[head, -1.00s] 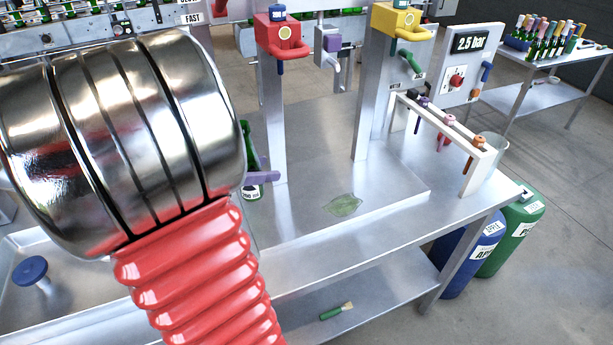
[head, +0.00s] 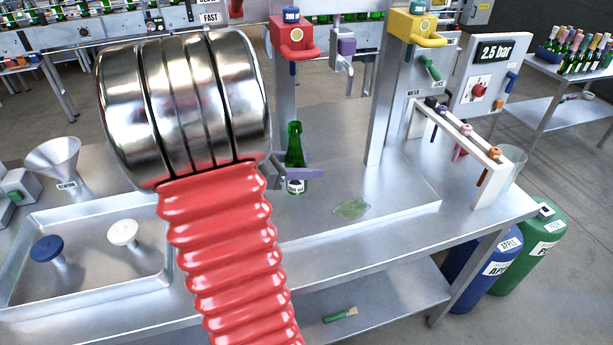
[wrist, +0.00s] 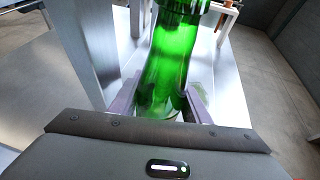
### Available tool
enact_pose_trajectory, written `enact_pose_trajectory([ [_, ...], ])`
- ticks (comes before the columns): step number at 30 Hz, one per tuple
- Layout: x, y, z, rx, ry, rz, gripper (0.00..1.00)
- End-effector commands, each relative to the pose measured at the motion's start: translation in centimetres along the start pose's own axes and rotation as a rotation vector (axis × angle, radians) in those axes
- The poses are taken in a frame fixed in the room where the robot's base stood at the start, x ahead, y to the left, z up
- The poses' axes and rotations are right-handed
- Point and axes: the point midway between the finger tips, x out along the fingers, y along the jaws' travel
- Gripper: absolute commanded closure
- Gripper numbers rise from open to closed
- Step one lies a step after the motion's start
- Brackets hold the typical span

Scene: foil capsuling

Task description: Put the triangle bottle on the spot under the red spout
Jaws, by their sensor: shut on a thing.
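In the wrist view the green bottle (wrist: 171,62) fills the space between the purple fingers (wrist: 160,105). Whether its base touches the bench is hard to tell, and no triangle mark shows. Any spot directly under the red spout is hidden or not distinguishable. My red ribbed arm and its metal joint cover the left middle of the head view.
A yellow spout (head: 413,25) stands to the right on its own post. A green patch (head: 351,208) lies on the bench (head: 400,222). A tray (head: 20,284) with two knobs and a funnel (head: 60,160) are left.

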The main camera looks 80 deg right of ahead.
Motion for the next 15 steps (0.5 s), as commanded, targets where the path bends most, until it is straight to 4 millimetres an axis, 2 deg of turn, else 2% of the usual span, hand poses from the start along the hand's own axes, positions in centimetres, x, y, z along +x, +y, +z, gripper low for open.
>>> enact_pose_trajectory([
  [7, 0.1, 0.0, -0.3, -0.002, 0.000, 0.000, 0.86],
  [15, 1.5, -0.2, -2.8, 0.000, 0.000, -0.007, 0.86],
])
